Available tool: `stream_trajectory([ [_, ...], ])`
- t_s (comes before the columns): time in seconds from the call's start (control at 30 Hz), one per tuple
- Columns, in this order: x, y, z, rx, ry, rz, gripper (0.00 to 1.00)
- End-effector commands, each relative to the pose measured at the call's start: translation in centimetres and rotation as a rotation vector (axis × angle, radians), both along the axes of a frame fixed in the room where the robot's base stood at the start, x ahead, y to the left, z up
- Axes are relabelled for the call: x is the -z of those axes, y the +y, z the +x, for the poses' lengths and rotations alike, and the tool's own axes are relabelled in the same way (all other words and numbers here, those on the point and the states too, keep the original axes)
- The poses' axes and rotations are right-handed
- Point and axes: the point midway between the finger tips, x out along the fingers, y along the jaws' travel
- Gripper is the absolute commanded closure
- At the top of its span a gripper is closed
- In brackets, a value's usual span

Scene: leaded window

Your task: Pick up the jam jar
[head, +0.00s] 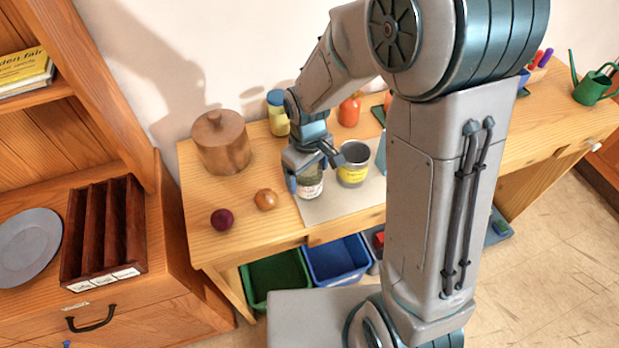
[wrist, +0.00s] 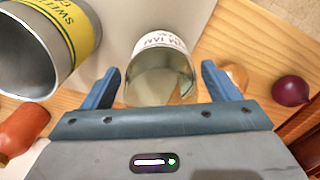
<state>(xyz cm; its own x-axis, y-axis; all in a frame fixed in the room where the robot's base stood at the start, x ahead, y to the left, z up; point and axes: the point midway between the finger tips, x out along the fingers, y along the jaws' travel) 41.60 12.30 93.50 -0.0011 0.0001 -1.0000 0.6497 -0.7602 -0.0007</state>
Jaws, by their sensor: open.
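The jam jar (wrist: 160,70) is a clear glass jar with a white label reading "JAM". In the wrist view it sits between the two open fingers of my gripper (wrist: 160,85), with a gap showing at each side. In the head view my gripper (head: 311,165) points down over the jam jar (head: 311,188), which stands on a pale mat on the wooden table and is partly hidden by the fingers. I cannot tell whether either finger touches the glass.
An open tin with a yellow label (head: 353,165) stands close right of the jar. A wooden canister (head: 221,145) and a yellow jar (head: 278,113) stand behind.

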Motion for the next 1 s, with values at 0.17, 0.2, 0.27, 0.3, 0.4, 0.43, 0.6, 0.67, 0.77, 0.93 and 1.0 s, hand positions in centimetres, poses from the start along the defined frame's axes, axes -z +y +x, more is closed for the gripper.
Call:
stream_trajectory([
  [0.17, 0.6, 0.0, 0.0, 0.0, 0.0, 0.0, 0.18],
  [0.2, 0.5, 0.0, 0.0, 0.0, -0.001, 0.001, 0.18],
  [0.27, 0.5, 0.0, 0.0, -0.001, -0.001, 0.001, 0.18],
  [0.3, 0.5, 0.0, 0.0, -0.001, -0.001, 0.001, 0.21],
  [0.4, 0.5, 0.0, 0.0, -0.001, -0.001, 0.001, 0.49],
  [0.43, 0.5, 0.0, 0.0, -0.001, -0.001, 0.001, 0.57],
  [0.6, 0.5, 0.0, 0.0, 0.0, -0.001, 0.0, 0.71],
  [0.67, 0.5, 0.0, 0.0, 0.0, -0.001, 0.0, 0.71],
  [0.77, 0.5, 0.0, 0.0, 0.0, -0.001, 0.0, 0.71],
  [0.93, -0.2, 0.0, 0.1, 0.0, -0.004, 0.0, 0.71],
  [1.0, -0.8, 0.0, 0.1, 0.0, -0.005, 0.002, 0.71],
])
